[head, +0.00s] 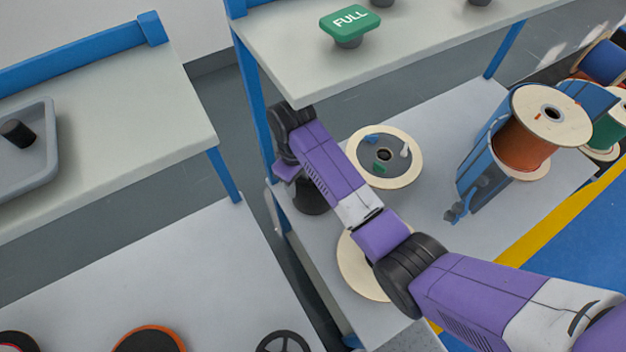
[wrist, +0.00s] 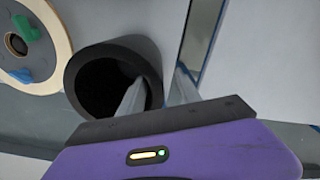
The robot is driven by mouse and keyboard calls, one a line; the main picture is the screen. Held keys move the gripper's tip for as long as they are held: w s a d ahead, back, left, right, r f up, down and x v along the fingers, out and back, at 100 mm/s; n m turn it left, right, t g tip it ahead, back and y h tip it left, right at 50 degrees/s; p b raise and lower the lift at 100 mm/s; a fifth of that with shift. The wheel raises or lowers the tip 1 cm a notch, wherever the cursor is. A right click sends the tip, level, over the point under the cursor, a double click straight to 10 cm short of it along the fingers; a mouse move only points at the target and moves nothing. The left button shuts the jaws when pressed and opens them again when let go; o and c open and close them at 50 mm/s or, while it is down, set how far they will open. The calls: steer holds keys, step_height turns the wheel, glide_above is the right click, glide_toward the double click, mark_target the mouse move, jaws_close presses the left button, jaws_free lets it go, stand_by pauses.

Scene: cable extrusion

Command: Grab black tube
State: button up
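The black tube (wrist: 82,108) stands upright with its dark open end towards the wrist camera. In the head view the tube (head: 312,202) is on the lower grey table, partly hidden by my arm. My gripper (wrist: 159,82) is at the tube's rim, with one finger over or inside the opening and the other outside the wall. The fingers are apart, with the wall between them. A gap shows beside the wall, and I cannot tell whether either finger touches it. In the head view the fingers are hidden.
A flanged spool (head: 408,155) lies beside the tube, and another pale disc (head: 358,268) lies nearer. An orange cable reel (head: 523,145) stands at right. A raised shelf (head: 400,40) with a green FULL sign (head: 349,22) overhangs the table. A tray (head: 45,165) holds a small black cylinder (head: 17,133).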

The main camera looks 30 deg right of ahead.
mark_target(300, 189)
steer(key=shift+d+f, duration=0.2)
steer(key=shift+f, duration=1.6)
jaws_close()
